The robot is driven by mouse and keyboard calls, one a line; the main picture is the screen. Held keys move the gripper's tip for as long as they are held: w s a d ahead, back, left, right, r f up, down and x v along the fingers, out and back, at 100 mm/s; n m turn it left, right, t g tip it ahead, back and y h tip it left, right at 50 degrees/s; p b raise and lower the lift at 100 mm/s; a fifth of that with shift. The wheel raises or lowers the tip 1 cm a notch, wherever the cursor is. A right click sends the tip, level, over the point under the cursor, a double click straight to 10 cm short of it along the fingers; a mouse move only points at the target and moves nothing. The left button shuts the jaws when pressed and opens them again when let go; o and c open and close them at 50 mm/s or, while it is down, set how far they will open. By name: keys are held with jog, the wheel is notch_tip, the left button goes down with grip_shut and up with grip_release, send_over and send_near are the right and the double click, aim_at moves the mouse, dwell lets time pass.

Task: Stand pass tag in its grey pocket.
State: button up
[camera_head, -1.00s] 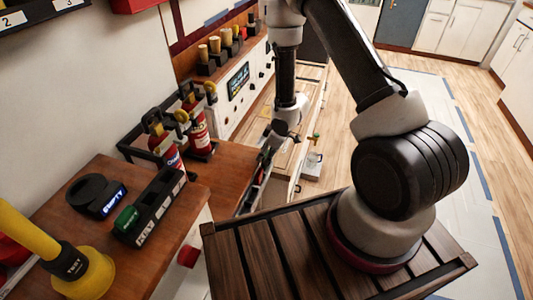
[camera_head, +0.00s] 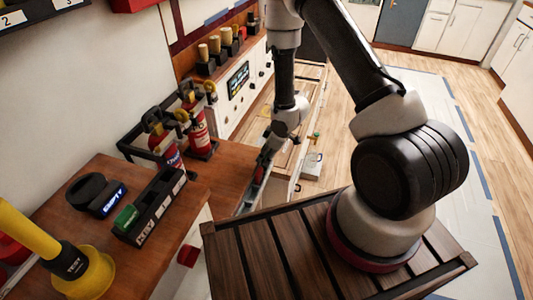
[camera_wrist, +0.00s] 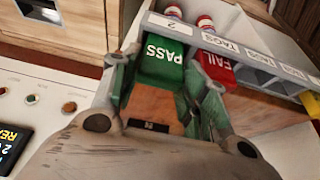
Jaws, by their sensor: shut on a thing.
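The pass tag (camera_wrist: 163,62) is a green piece with white PASS lettering, between the fingertips in the wrist view. My gripper (camera_wrist: 160,75) is shut on it. A grey tag rack (camera_wrist: 190,35) with white labels lies just beyond, and the tag's far end meets its labelled edge. A red FAIL tag (camera_wrist: 216,68) stands in the rack to the right of the pass tag. I cannot tell whether the pass tag's lower end is inside a grey pocket. In the head view my gripper (camera_head: 266,155) is small, and the tag cannot be made out.
Grey compartments (camera_wrist: 247,75) without tags lie right of the FAIL tag. Two red-and-white capped items (camera_wrist: 205,22) stand behind the rack. A panel with buttons and a display (camera_wrist: 12,148) is at the left.

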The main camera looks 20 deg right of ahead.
jog(key=shift+f, duration=0.9)
jog(key=o, duration=0.9)
jog(key=v, duration=1.2)
jog(key=shift+a, duration=0.1)
